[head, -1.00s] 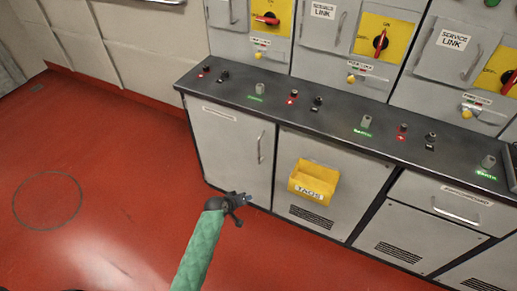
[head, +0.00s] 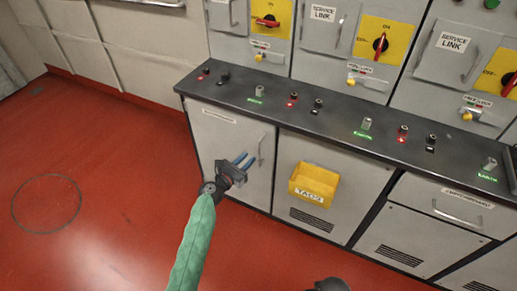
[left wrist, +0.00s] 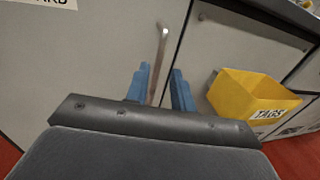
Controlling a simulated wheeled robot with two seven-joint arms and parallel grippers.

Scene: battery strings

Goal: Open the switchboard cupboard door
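The switchboard cupboard door (head: 218,140) is a pale grey panel at the left end under the dark counter, and it is shut. Its vertical bar handle (head: 260,150) is on the door's right side. My left gripper (head: 248,160) is in front of the door, its blue fingers spread and pointing at the handle. In the left wrist view the handle (left wrist: 161,55) runs down between the two blue fingers (left wrist: 159,88); I cannot tell whether they touch it. A dark rounded piece at the bottom edge of the head view may be part of my right arm; its fingers do not show.
A yellow TAGS bin (head: 314,183) hangs on the panel just right of the door. The dark counter (head: 270,104) above carries knobs and sockets. The red floor (head: 110,190) to the left is clear.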

